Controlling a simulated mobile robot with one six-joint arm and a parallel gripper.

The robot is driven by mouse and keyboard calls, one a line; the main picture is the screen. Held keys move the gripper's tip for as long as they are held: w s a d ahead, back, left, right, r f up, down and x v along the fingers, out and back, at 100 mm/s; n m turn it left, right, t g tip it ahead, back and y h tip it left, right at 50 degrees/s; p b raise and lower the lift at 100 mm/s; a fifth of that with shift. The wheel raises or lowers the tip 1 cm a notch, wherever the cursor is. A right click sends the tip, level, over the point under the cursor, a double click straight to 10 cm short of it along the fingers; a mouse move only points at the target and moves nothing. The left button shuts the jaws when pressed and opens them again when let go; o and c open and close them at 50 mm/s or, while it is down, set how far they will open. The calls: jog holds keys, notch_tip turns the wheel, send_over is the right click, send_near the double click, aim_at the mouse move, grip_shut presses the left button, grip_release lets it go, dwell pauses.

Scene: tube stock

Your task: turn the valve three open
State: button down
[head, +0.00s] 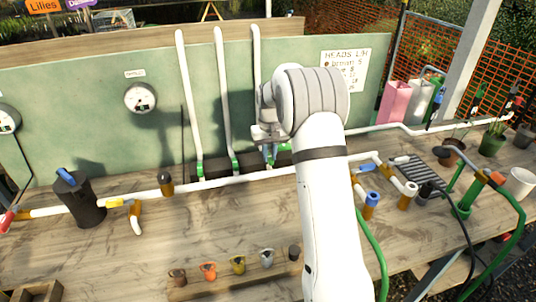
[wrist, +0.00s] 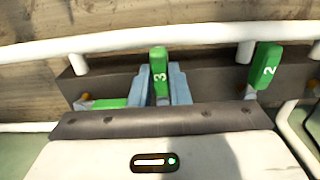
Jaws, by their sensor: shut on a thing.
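The green lever of valve three (wrist: 160,70), marked "3", stands upright in the wrist view, at right angles to the white pipe (wrist: 200,37). My gripper (wrist: 161,88) is shut on it, with one blue-grey finger on each side. In the head view my gripper (head: 270,150) is low by the green backboard, and my arm hides part of the valve. The green lever marked "2" (wrist: 264,66) stands to the right in the wrist view, slightly tilted. Another green lever (wrist: 110,103) lies sideways to the left; no number shows on it.
White riser pipes (head: 222,100) stand close to my gripper against the backboard (head: 80,110). A long white pipe (head: 240,179) runs along the bench in front of the valves. A black canister (head: 85,207) and small coloured cups (head: 237,264) stand on the bench (head: 130,255).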

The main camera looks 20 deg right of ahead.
aim_at(270, 156)
jog(key=shift+r, duration=0.1)
jog(key=c, duration=1.4)
grip_release()
jog(key=shift+o, duration=0.2)
jog(key=shift+r+b, duration=0.4)
jog(key=shift+r, duration=3.45)
jog(key=s+a+r+t, duration=0.15)
jog(key=s+r, duration=0.25)
jog(key=s, duration=0.9)
jog(key=s+a+r+t, duration=0.1)
jog(key=s+a+r, duration=0.2)
jog(key=s, duration=1)
jog(key=s+f, duration=0.3)
jog(key=s, duration=0.8)
jog(key=shift+a+f, duration=0.3)
jog(key=shift+f, duration=0.05)
